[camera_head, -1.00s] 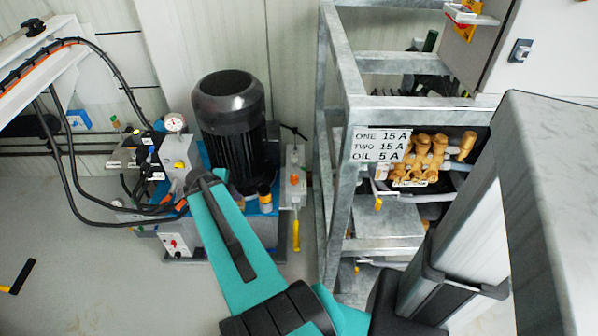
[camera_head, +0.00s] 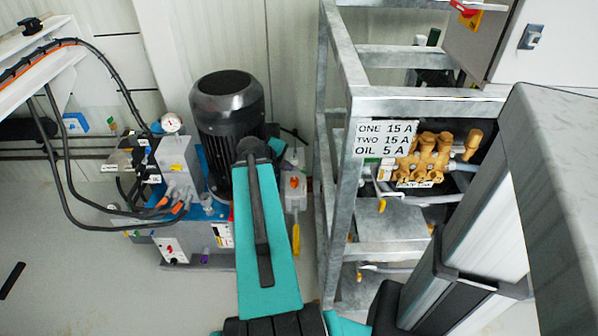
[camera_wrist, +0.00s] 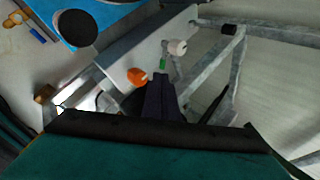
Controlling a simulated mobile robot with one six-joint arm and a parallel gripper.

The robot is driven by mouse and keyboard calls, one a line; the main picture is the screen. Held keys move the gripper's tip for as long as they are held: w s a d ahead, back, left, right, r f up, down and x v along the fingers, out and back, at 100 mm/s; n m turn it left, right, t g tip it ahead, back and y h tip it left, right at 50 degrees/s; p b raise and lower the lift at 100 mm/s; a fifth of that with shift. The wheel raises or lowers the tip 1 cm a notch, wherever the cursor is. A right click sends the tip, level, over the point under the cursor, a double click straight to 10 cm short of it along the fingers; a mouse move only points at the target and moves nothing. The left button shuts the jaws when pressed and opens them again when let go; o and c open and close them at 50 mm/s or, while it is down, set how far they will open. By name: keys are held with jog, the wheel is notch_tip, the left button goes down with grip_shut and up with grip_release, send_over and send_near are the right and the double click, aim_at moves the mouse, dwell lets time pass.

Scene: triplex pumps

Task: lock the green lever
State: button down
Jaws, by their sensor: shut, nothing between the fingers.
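A small green piece (camera_wrist: 163,64), which looks like the green lever, shows in the wrist view between an orange knob (camera_wrist: 138,77) and a white knob (camera_wrist: 177,47). My gripper (camera_wrist: 160,78) is dark, shut and empty, with its tips just short of the green piece in the picture. I cannot tell whether they touch it. In the head view my teal arm reaches up in front of the pump unit, and I cannot make out the fingers or the green lever there. The orange knob also shows in the head view (camera_head: 294,183), right of my arm.
A black motor (camera_head: 228,105) stands behind my arm. A yellow handle (camera_head: 296,240) hangs below the orange knob. A grey metal frame (camera_head: 345,200) with brass fittings (camera_head: 432,155) stands to the right. Black hoses (camera_head: 60,170) loop on the left.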

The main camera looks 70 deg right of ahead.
jog(key=shift+s+d+f+b, duration=0.15)
jog(key=shift+f+b, duration=0.3)
jog(key=shift+b, duration=0.5)
jog(key=shift+s+d+f+b, duration=0.1)
jog(key=shift+d+f+b, duration=0.25)
jog(key=shift+b, duration=0.75)
jog(key=shift+s+f+b, duration=0.1)
jog(key=shift+f+b, duration=0.15)
jog(key=shift+b, duration=0.25)
jog(key=shift+b+x, duration=0.55)
jog(key=shift+x, duration=3.15)
